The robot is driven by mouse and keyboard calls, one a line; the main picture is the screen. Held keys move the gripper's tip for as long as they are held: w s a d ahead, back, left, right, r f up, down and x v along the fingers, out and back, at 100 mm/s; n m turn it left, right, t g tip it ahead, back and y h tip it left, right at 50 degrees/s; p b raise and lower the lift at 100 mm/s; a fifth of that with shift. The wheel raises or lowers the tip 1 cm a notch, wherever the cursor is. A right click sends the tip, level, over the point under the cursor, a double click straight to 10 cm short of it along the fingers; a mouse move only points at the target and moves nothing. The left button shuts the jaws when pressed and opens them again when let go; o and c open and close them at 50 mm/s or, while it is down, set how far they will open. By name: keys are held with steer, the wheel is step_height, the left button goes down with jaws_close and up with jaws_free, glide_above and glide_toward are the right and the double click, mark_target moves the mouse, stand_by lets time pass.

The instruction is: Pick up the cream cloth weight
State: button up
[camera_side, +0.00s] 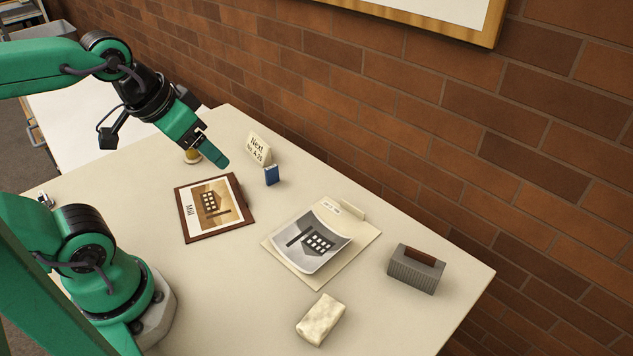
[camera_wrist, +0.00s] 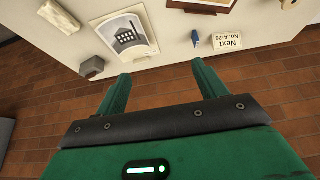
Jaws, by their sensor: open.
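The cream cloth weight (camera_side: 321,319) is a mottled, block-shaped bundle lying on the pale table near its front edge in the side view. It also shows near the top left of the wrist view (camera_wrist: 60,16). My gripper (camera_side: 211,152) is raised over the back left part of the table, well away from the weight. In the wrist view the two green fingers of my gripper (camera_wrist: 163,84) stand apart with nothing between them.
A curled photo (camera_side: 314,242) on a cream folder, a brown-framed picture (camera_side: 213,205), a ribbed grey block (camera_side: 415,269), a blue box (camera_side: 271,175) and a sign (camera_side: 258,148) stand or lie on the table. A brick wall (camera_side: 450,120) runs behind it.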

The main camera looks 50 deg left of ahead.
steer(key=shift+w+d, duration=0.1)
steer(key=n+g, duration=0.2)
steer(key=g, duration=0.4)
glide_above(321, 316)
step_height(321, 316, down, 16)
steer(key=shift+r, duration=0.1)
steer(key=shift+f, duration=1.3)
